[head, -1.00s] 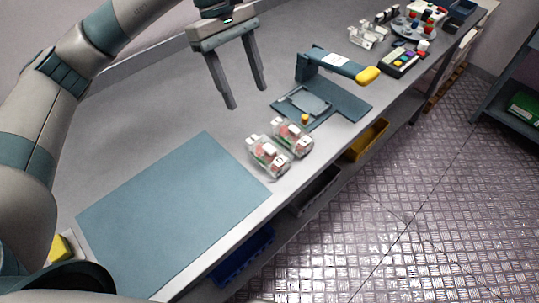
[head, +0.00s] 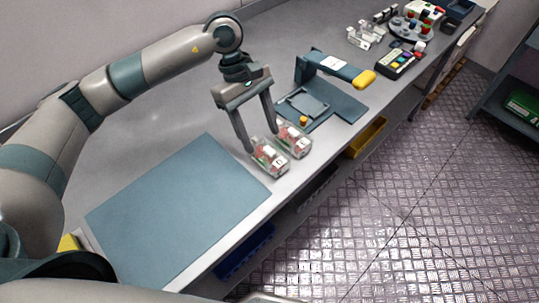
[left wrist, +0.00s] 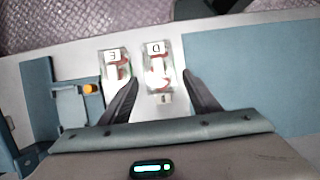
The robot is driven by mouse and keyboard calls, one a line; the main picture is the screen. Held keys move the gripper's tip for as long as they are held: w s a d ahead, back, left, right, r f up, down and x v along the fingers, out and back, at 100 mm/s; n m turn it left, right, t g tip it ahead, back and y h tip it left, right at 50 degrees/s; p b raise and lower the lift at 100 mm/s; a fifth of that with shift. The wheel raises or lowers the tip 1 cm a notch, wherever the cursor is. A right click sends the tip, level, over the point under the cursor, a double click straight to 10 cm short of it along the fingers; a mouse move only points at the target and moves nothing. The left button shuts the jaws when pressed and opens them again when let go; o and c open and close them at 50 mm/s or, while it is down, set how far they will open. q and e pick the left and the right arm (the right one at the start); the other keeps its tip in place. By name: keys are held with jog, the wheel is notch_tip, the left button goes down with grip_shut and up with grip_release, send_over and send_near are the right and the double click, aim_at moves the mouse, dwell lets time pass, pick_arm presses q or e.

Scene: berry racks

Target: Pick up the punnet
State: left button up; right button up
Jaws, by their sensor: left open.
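Two clear punnets with red contents and white lettered labels stand side by side on the bench. The nearer punnet (head: 271,159) is beside the blue mat; it also shows in the left wrist view (left wrist: 157,68), labelled D. The farther punnet (head: 296,139) also shows in the left wrist view (left wrist: 115,66), partly hidden by a finger. My left gripper (head: 263,141) is open and empty, fingers pointing down over the punnets. In the left wrist view its fingertips (left wrist: 161,77) lie on either side of the D punnet. I cannot tell whether they touch it.
A blue mat (head: 180,210) lies clear at the left. A weighing stand (head: 340,98) with a yellow-ended arm (head: 362,79) stands just beyond the punnets. Several small items and a keypad (head: 398,63) are farther back. Bins sit under the bench edge, including a yellow bin (head: 367,136).

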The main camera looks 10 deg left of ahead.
aim_at(268, 149)
pick_arm(q)
jog(key=shift+x, duration=0.75)
jog(key=shift+s+d+f+p, duration=0.3)
jog(key=shift+d+f+p, duration=0.1)
jog(key=shift+p, duration=0.4)
jog(key=p+x, duration=0.1)
jog(key=x, duration=0.1)
jog(key=shift+s+d+f+p, duration=0.15)
jog(key=shift+d+f+p, duration=0.1)
jog(key=shift+d+p, duration=0.15)
jog(key=shift+s+f, duration=0.1)
jog(key=shift+f, duration=0.55)
jog(key=shift+d, duration=0.1)
jog(key=c, duration=0.9)
